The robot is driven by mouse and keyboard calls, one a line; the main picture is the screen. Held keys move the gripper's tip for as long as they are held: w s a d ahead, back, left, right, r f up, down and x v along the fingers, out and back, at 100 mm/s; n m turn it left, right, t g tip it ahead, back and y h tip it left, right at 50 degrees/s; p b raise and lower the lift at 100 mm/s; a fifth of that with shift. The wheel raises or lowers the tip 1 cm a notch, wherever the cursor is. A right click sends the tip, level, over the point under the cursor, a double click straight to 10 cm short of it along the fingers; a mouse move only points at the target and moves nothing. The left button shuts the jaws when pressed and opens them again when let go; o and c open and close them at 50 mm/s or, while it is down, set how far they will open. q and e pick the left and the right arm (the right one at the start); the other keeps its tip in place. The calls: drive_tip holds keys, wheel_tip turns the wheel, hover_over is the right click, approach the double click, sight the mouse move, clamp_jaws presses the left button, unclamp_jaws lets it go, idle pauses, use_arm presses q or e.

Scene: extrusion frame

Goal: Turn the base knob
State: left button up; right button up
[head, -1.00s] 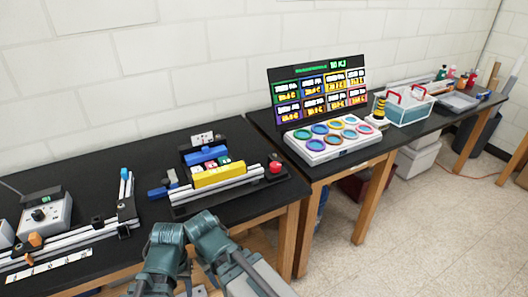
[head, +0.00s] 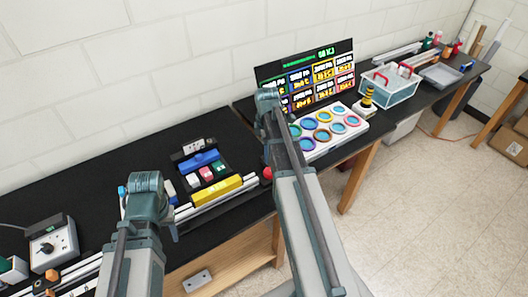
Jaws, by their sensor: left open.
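A grey box (head: 54,243) with a dark knob (head: 46,249) on its face stands on the black bench at the far left. I cannot tell for sure that this is the base knob. A red round knob (head: 267,173) shows at the right end of the aluminium rails, partly behind my right arm. My left arm rises at lower left, and its gripper (head: 173,234) is mostly hidden behind the arm, open, apart from the grey box. My right arm reaches up across the middle, and its gripper is not seen.
A yellow block (head: 217,190) lies by the rails, with a blue bar (head: 200,160) behind. A white panel of coloured rings (head: 322,132) stands before a dark display (head: 330,75). A clear bin (head: 388,88) stands farther right. The bench's back left is bare.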

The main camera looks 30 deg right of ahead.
sight(269, 171)
use_arm(q)
drive_tip(key=f+b, duration=0.8)
drive_tip(key=b, duration=0.1)
drive_tip(key=f+b, duration=0.5)
drive_tip(key=shift+w, duration=0.25)
use_arm(e)
drive_tip(key=f, duration=0.4)
drive_tip(key=d+f, duration=0.1)
drive_tip(key=f, duration=0.8)
drive_tip(key=shift+w+d, duration=0.25)
drive_tip(key=shift+w, duration=0.05)
drive_tip(key=shift+c, duration=0.3)
clamp_jaws()
